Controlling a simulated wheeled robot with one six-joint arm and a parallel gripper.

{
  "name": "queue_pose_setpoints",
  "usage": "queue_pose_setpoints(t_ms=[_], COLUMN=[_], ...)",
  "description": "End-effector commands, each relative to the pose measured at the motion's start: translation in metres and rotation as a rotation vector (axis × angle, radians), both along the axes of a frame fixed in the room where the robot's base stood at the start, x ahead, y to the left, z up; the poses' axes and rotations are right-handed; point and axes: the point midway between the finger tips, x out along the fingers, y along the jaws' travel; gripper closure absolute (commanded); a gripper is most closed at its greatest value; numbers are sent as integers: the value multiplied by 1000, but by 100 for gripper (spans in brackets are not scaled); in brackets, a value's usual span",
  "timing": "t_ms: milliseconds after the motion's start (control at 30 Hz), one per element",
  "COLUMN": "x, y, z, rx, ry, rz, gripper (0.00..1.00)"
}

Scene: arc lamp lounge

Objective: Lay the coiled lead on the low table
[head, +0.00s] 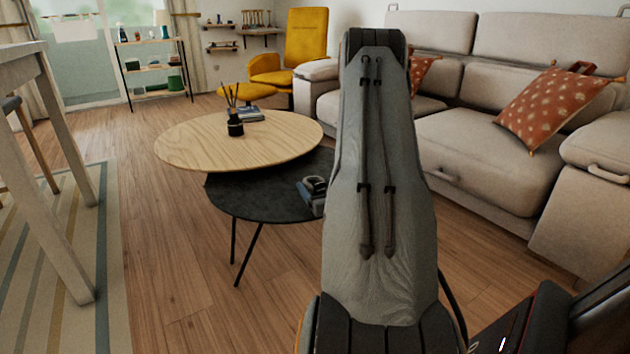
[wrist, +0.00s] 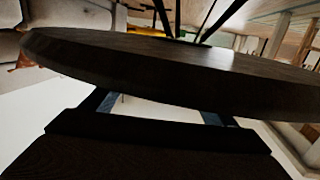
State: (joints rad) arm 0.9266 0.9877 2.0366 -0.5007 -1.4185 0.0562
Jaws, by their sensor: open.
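The low table has a round pale wooden top (head: 190,140) and a lower dark round top (head: 262,204). At the dark top's right edge, beside my arm, sits a small blue-grey shape (head: 314,186) with a rounded, ring-like upper part. It may be the coiled lead, my fingers, or both together; I cannot tell. In the wrist view my gripper (wrist: 158,110) is open, its two bluish fingers apart. The dark top's rim (wrist: 160,80) crosses in front and hides the fingertips. No lead is clearly visible between the fingers.
A dark reed holder (head: 235,127) and books (head: 252,114) stand on the wooden top. A beige sofa (head: 470,140) with patterned cushions is at the right. A white table (head: 60,150) is at the left. Bare floor (head: 175,260) lies between.

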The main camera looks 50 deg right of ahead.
Motion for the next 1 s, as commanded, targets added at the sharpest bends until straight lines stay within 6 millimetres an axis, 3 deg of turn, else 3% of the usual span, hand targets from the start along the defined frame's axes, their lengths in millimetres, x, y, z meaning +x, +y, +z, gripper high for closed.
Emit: queue_pose_setpoints(t_ms=[233, 500, 833, 933, 1000], x=[-48, -74, -74, -58, -38], y=[21, 33, 36, 47, 62], z=[4, 4, 5, 9, 14], rx=[4, 1, 0, 2, 4], ry=[2, 1, 3, 33, 77], rz=[-2, -1, 3, 26, 54], gripper=[20, 20, 20, 20, 20])
